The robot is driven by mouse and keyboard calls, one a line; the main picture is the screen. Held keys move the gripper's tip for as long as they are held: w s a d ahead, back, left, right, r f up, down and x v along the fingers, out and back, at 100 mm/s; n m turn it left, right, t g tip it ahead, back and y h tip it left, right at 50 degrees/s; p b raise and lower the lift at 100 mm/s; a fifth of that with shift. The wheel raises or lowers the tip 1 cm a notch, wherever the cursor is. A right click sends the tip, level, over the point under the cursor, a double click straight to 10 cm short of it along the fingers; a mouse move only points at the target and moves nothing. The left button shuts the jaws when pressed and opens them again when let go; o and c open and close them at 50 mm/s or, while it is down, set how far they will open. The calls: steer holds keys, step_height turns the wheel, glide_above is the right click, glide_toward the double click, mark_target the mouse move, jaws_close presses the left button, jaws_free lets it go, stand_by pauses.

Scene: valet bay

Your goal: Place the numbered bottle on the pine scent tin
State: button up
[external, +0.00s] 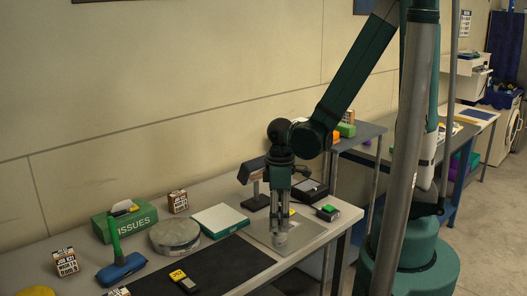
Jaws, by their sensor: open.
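My gripper (280,238) is open and points down over the grey plate at the right end of the table. I cannot tell whether anything stands between its fingers. A round, low grey tin (175,236) sits left of the gripper, behind the black mat; it may be the pine scent tin, but its label is not readable. A small black item with a yellow numbered label (184,281) lies on the mat, front left of my gripper and well apart from it. I cannot tell whether it is the numbered bottle; no other bottle is clear.
A white and teal flat box (220,221) lies between tin and gripper. A green tissue box (124,220), a blue brush (122,268) and a printed box (178,201) stand around the tin. A green-button box (327,213) is right of my gripper. The black mat (235,262) is mostly bare.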

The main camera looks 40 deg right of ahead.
steer(key=shift+r+p, duration=0.75)
steer(key=shift+r, duration=5.25)
steer(key=shift+w+d+r+m+t, duration=0.3)
steer(key=shift+d+r+m, duration=0.1)
steer(key=shift+d+r, duration=0.15)
steer(key=w+d+r+m+t, duration=0.1)
steer(key=d+r+m+t, duration=0.5)
steer(key=r, duration=0.7)
steer(key=shift+w+d+m+t, duration=0.3)
steer(key=shift+d+m, duration=0.8)
steer(key=shift+d, duration=0.85)
steer(key=shift+f, duration=0.1)
step_height(320, 180, down, 10)
steer(key=b, duration=1)
steer(key=shift+f, duration=0.2)
